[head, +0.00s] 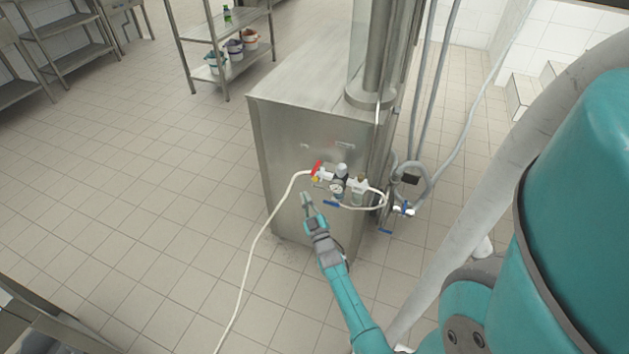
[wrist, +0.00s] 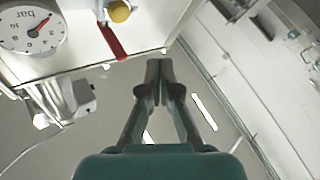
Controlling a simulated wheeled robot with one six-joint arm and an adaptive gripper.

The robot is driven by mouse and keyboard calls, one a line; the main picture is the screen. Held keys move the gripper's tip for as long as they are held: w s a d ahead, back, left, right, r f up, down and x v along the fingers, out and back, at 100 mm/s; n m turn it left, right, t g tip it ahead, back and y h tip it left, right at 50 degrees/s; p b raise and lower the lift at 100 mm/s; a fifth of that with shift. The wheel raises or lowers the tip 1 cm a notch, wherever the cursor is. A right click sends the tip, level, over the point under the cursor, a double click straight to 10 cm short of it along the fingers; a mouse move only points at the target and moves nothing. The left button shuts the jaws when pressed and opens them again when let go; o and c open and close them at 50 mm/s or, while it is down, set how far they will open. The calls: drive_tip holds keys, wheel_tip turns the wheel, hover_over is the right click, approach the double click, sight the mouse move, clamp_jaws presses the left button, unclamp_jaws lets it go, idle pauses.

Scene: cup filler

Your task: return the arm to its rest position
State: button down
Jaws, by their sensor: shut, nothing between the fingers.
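My teal arm reaches from the lower right towards the steel cup filler cabinet (head: 285,140) in the head view. My gripper (head: 306,197) is just in front of the cabinet's side, below and left of the red valve handle (head: 316,168). In the wrist view my gripper (wrist: 159,64) has its fingertips together with nothing between them. The red handle (wrist: 112,42) shows left of the fingertips and apart from them. A round bar gauge (wrist: 32,30) and a yellow knob (wrist: 120,11) are at the upper left.
A white hose (head: 258,240) runs from the valve down to the floor on the left. Grey hoses (head: 430,90) hang at the cabinet's right. A shelf (head: 225,30) with several small containers stands behind. The tiled floor (head: 130,190) at left is clear.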

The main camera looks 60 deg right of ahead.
idle(0.4)
drive_tip(key=s+a+n+t+y, duration=0.1)
drive_tip(key=s+a+y, duration=0.35)
drive_tip(key=a, duration=0.95)
drive_tip(key=s+a+y, duration=0.2)
drive_tip(key=s+a, duration=0.5)
drive_tip(key=a, duration=0.7)
drive_tip(key=s+a+r+n+g+y, duration=0.2)
drive_tip(key=s+a+r+y, duration=0.6)
drive_tip(key=s+a+r, duration=0.6)
drive_tip(key=s+r, duration=0.2)
drive_tip(key=s, duration=0.2)
drive_tip(key=shift+s+a+r, duration=0.15)
drive_tip(key=shift+a+r, duration=0.2)
drive_tip(key=shift+r, duration=0.05)
